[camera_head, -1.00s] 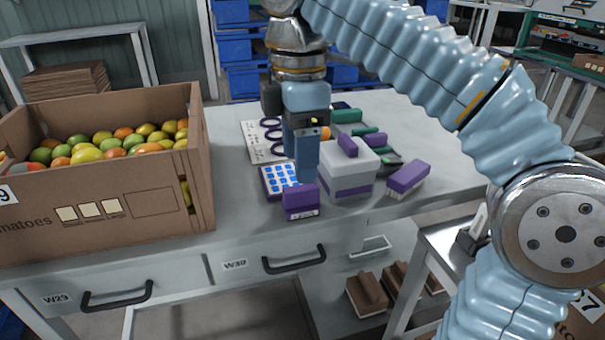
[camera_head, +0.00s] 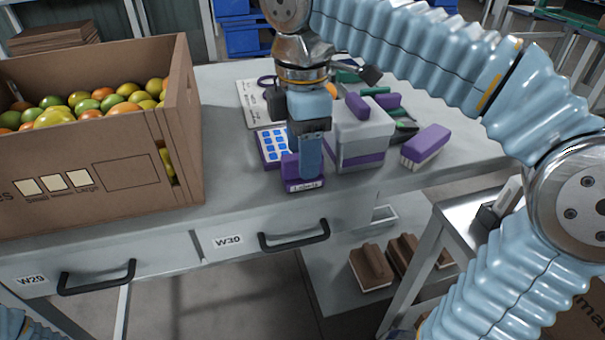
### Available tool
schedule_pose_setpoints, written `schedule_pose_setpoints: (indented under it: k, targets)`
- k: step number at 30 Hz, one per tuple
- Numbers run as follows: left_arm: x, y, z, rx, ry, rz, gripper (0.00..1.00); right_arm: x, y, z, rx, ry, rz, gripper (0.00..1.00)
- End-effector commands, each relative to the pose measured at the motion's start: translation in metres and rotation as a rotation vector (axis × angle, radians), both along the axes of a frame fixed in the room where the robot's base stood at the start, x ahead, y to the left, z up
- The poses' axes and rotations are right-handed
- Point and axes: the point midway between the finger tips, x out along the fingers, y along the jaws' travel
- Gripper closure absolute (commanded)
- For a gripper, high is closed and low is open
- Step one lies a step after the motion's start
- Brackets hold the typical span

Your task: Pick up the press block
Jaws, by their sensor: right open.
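A small purple block (camera_head: 291,170) with a white label low on its front, which I take as the press block, stands near the front edge of the grey worktable. My right gripper (camera_head: 308,170) points straight down over it. Its jaws are open. One finger covers the block's right part, and the other finger is hard to make out. I cannot tell whether the fingers touch the block. My left gripper is not in view.
A white-and-purple box (camera_head: 365,142) stands close right of the gripper, and a purple-topped brush (camera_head: 426,146) lies beyond it. A blue-buttoned pad (camera_head: 271,146) lies behind left. Brown handled blocks (camera_head: 371,267) sit on the lower shelf.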

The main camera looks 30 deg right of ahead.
Motion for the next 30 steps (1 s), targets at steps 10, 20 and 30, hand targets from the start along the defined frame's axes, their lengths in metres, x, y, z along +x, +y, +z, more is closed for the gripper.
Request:
schedule_pose_setpoints:
  k: [10,20,30]
  targets:
    - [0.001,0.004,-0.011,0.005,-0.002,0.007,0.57,-0.001,0.001,-0.038,0.000,0.001,0.000,0.43]
    - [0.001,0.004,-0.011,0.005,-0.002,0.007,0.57,-0.001,0.001,-0.037,0.000,0.001,0.000,0.70]
    - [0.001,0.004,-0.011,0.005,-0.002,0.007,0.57,-0.001,0.001,-0.036,0.000,0.000,0.000,0.88]
